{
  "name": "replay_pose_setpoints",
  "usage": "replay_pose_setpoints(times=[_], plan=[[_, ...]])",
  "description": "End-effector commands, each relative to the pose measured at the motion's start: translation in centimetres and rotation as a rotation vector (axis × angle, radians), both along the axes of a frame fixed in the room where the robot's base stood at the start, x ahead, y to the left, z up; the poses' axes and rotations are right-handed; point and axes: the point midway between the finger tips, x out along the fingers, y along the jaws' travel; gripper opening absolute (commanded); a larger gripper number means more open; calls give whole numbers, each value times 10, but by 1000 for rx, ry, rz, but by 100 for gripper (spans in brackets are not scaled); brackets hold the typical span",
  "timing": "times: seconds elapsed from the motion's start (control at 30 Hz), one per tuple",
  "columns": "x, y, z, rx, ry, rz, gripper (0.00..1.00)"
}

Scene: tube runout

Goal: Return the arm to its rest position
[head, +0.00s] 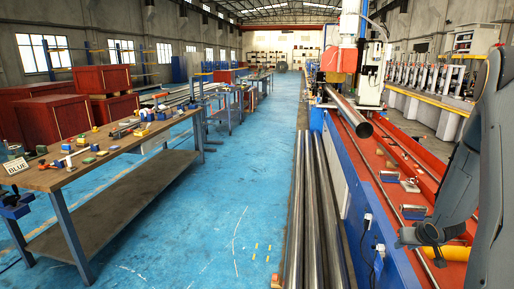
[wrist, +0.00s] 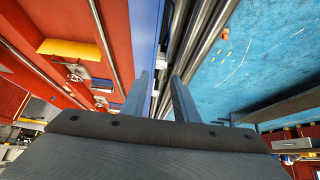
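My gripper (wrist: 160,75) shows in the wrist view with its two grey fingers apart. A clear gap lies between the fingertips and nothing is held. Below and beyond the fingers are the red machine bed, a blue side panel and long steel tubes. In the head view my dark arm (head: 488,150) folds down at the right edge, over the red bed. Its lower end is near a yellow cylinder (head: 455,253), and the fingers are hard to make out there. The yellow cylinder also shows in the wrist view (wrist: 75,48), to the left of the fingers.
Long steel tubes (head: 314,215) lie beside the blue-sided machine (head: 345,180). A tube (head: 350,112) sticks out of the machine head. Small metal pieces (head: 411,185) lie on the red bed. A workbench (head: 100,152) with scattered parts stands left. The blue floor (head: 215,205) between is mostly clear.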

Motion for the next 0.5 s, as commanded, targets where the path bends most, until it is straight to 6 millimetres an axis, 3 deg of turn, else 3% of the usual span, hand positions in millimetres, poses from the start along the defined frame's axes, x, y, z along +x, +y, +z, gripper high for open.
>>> replay_pose_setpoints(times=[0.27, 0.5], plan=[[2, 38, 16, -23, 56, 6, 27], [-10, 95, 34, -41, 143, 18, 27]])
